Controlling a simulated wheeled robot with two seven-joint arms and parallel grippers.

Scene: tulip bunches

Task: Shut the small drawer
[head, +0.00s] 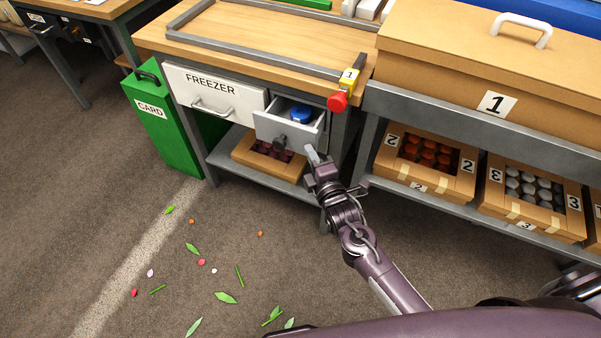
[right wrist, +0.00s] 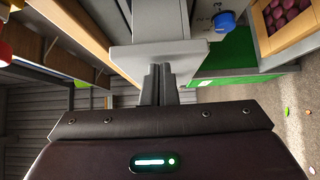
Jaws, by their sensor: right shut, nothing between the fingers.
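The small drawer (head: 283,131) is grey and stands pulled out of the bench, right of the white freezer drawer. It has a dark knob on its front and a blue round thing (head: 301,114) inside. My right gripper (head: 311,152) is shut and empty, close to the drawer's right front corner; I cannot tell whether it touches. In the right wrist view, its shut fingers (right wrist: 158,86) reach up to a light grey panel (right wrist: 158,54), whose identity is unclear. My left gripper is not in view.
The freezer drawer (head: 215,95) is shut. A crate of dark round things (head: 258,168) sits on the shelf below. A green bin (head: 162,125) stands at the left. A red-tipped clamp (head: 343,90) hangs at the bench edge. Leaves and petals litter the floor.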

